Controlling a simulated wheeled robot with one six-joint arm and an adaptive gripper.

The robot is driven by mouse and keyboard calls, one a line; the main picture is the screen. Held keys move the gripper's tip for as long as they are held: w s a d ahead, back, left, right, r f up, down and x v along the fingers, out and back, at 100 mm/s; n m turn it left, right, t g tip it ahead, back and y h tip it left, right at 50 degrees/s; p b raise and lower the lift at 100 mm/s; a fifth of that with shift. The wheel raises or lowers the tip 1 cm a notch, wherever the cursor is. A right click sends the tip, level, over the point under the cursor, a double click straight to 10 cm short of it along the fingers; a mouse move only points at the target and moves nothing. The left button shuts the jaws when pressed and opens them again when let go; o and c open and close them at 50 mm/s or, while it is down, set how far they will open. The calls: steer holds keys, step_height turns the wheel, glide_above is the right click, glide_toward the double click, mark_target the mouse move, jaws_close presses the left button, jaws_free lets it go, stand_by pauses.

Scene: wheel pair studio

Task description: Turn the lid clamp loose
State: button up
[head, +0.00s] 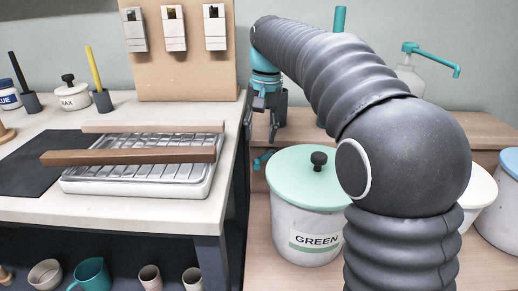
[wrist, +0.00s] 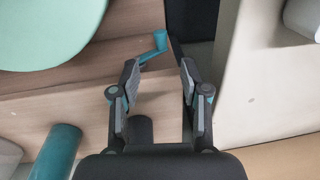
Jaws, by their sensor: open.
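The bucket labelled GREEN (head: 305,225) stands on the wooden shelf in the head view, under a mint lid (head: 290,175) with a black knob. A small teal clamp lever (head: 262,160) sticks out at the lid's left side. In the wrist view the lid (wrist: 45,30) fills the top left, and the teal lever (wrist: 155,46) lies just past my fingertips, nearer the left finger. My gripper (head: 266,128) points down above the lever; it also shows in the wrist view (wrist: 159,68), open, with nothing held. I cannot tell whether a finger touches the lever.
A pale workbench (head: 130,210) stands close on the left, its edge near my gripper. It bears a metal tray (head: 140,180) with a brown bar (head: 130,156) across it. Another white bucket (head: 478,200) stands right of my arm. A teal pump (head: 430,58) is behind.

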step_height(320, 180, up, 4)
glide_above(258, 163)
steer(key=d, duration=0.1)
steer(key=shift+d, duration=0.2)
steer(key=c, duration=0.5)
steer(key=d+m, duration=0.1)
steer(key=d, duration=0.1)
steer(key=w+d+m, duration=0.1)
steer(key=d, duration=0.1)
steer(key=d+m, duration=0.1)
steer(key=d, duration=0.1)
steer(key=shift+w+d+r+y, duration=0.15)
steer(key=shift+w+r+y, duration=0.1)
steer(key=shift+w+y, duration=0.15)
jaws_close()
steer(key=a+f+m+y+b, duration=0.1)
steer(key=a+f+m, duration=0.1)
steer(key=f+m, duration=0.1)
steer(key=s+a+f+m+y+b, duration=0.1)
steer(key=a+f+m, duration=0.1)
steer(key=f+m, duration=0.2)
steer(key=a+f+m+g+b, duration=0.1)
steer(key=a+f+m, duration=0.1)
steer(key=f+m, duration=0.2)
steer(key=shift+s+a+m+y, duration=0.15)
steer(key=shift+s+m+y, duration=0.05)
steer(key=shift+m, duration=0.55)
steer(key=shift+s+a+m+y, duration=0.15)
steer(key=shift+m+y, duration=0.05)
steer(key=shift+m, duration=0.55)
